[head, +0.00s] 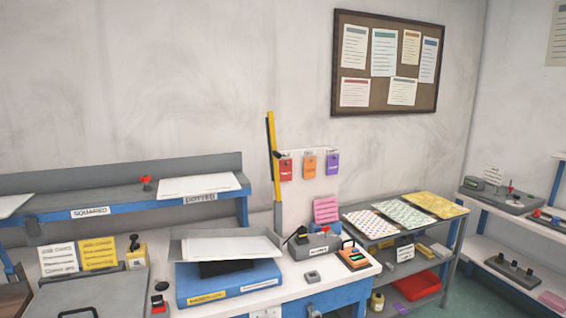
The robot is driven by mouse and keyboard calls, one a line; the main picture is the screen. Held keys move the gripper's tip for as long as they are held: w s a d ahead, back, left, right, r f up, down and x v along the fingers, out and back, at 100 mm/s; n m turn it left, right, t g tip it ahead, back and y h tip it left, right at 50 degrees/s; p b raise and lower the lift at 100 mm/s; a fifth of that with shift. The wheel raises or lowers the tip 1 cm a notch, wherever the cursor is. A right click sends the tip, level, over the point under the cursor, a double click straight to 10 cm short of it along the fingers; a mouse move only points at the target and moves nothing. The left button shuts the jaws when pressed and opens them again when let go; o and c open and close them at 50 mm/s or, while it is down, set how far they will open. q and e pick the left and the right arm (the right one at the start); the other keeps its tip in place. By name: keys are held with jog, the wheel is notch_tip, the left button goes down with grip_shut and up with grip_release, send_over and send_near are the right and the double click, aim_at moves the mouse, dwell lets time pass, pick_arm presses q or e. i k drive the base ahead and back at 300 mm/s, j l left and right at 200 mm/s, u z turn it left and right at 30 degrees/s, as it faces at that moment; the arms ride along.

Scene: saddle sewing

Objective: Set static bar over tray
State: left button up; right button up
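A yellow and black bar (272,147), which looks like the static bar, stands nearly upright on a grey post (278,217) at the back of the bench. A grey tray (176,248) with white sheets (222,247) in it sits on a blue unit (230,286) with yellow labels. The bar is behind the tray's right end and points up, not across the tray. Neither of my grippers is in view.
A grey console (312,250) and a small orange-topped device (353,259) stand right of the tray. A grey lidded box (92,295) is at the front left. A raised shelf (110,196) runs behind. A rack (445,243) with patterned sheets stands at right.

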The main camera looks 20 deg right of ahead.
aim_at(274, 154)
jog(key=l+u, duration=0.1)
jog(key=l, duration=0.7)
jog(key=l+u, duration=0.1)
jog(key=l, duration=0.7)
jog(key=k+l+u, duration=0.15)
jog(key=l, duration=0.6)
jog(key=l+u, duration=0.1)
jog(key=l, duration=0.7)
